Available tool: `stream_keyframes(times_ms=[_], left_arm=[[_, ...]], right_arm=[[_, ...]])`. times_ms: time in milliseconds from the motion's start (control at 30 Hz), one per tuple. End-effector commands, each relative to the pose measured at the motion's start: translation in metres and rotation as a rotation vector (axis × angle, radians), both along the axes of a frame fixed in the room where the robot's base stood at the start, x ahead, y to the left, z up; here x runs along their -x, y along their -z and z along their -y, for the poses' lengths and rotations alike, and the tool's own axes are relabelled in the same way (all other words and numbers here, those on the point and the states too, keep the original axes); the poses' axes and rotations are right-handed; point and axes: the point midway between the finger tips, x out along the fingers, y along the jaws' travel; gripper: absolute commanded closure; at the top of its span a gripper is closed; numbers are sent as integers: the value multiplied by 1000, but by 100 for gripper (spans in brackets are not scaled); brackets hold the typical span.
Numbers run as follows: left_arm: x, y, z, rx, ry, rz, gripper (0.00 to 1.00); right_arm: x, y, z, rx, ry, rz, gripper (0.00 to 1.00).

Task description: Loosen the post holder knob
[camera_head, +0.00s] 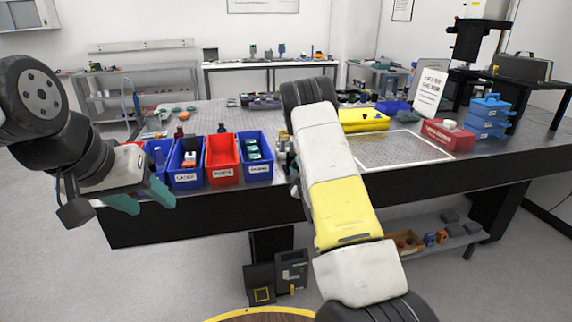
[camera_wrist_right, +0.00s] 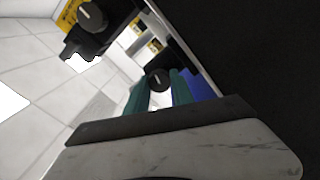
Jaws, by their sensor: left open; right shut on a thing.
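In the right wrist view, a black round knob (camera_wrist_right: 158,77) with a pale line on its face sits between the teal fingertips of my right gripper (camera_wrist_right: 160,88), which is shut on it. A second, similar black knob (camera_wrist_right: 92,15) is at the upper left of that view, on a black part by a yellow label. In the head view my right arm hides the knobs and most of my right gripper. My left gripper (camera_head: 141,197) is open and empty, in front of the table's left front edge, with its teal fingers pointing down and right.
Blue and red bins (camera_head: 222,172) line the front left edge of the table. A yellow case (camera_head: 362,121), a red box (camera_head: 447,136), a sign (camera_head: 429,92) and stacked blue boxes (camera_head: 487,117) stand to the right. A white-outlined area (camera_head: 400,147) of the tabletop is clear.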

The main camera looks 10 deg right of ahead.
Motion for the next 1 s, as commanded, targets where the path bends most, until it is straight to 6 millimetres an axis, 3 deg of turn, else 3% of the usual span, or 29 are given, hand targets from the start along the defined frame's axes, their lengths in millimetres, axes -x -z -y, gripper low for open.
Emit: stream_keyframes(times_ms=[400,1000], left_arm=[[0,0,0,0,0,0,50],[0,0,0,0,0,0,50]], right_arm=[[0,1,0,248,1,7,100],[0,1,0,308,-1,9,100]])
